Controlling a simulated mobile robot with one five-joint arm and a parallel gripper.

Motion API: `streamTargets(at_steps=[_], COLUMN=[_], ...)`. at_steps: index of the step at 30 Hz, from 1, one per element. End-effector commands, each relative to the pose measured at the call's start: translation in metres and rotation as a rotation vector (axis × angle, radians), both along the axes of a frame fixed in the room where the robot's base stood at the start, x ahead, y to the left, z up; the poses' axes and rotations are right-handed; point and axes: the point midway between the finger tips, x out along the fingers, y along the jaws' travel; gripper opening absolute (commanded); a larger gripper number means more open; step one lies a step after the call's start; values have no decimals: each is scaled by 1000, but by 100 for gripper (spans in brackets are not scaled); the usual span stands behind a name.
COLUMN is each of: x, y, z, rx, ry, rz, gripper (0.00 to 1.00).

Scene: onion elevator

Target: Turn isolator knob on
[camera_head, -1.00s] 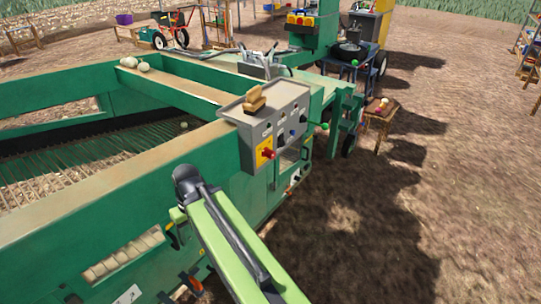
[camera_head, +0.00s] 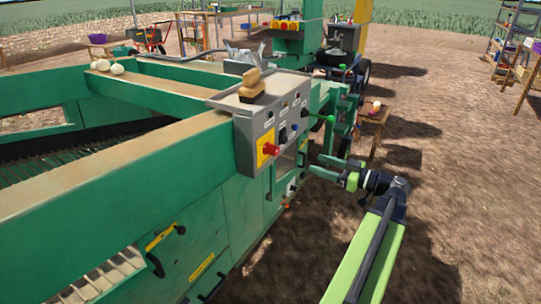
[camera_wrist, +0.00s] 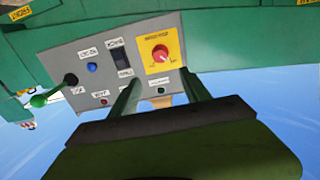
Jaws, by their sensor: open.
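The red isolator knob (camera_head: 270,149) sits on a yellow plate at the left of the grey control panel's (camera_head: 246,139) front face. In the wrist view the knob (camera_wrist: 160,53) shows beyond my fingertips on its yellow plate (camera_wrist: 155,65), with small lettering too blurred to read. My gripper (camera_head: 326,168) is to the right of the panel in the head view, its fingers pointing left towards the machine. In the wrist view my gripper (camera_wrist: 160,88) is open and empty, with its two green fingers apart. The knob is clear of the fingers, and nothing hides it.
The panel also carries a black switch (camera_wrist: 120,58), a blue button (camera_wrist: 92,67) and a green-knobbed lever (camera_wrist: 38,101). A wooden-backed brush (camera_head: 252,84) lies on the panel's top. A wooden stool (camera_head: 374,122) stands behind my gripper. Bare ground lies open to the right.

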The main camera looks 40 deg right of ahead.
Motion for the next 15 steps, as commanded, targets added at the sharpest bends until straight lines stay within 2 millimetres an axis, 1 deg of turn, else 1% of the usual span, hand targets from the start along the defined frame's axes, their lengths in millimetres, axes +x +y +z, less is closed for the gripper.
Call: streamTargets(at_steps=[2, 5, 8, 15], x=[3, 14, 33, 93], y=[1, 4, 10, 24], z=[1, 1, 1, 0], rx=[1, 2, 2, 3], ry=[1, 1, 3, 4], rz=[2, 5, 6, 6], gripper=[55, 55, 55, 55])
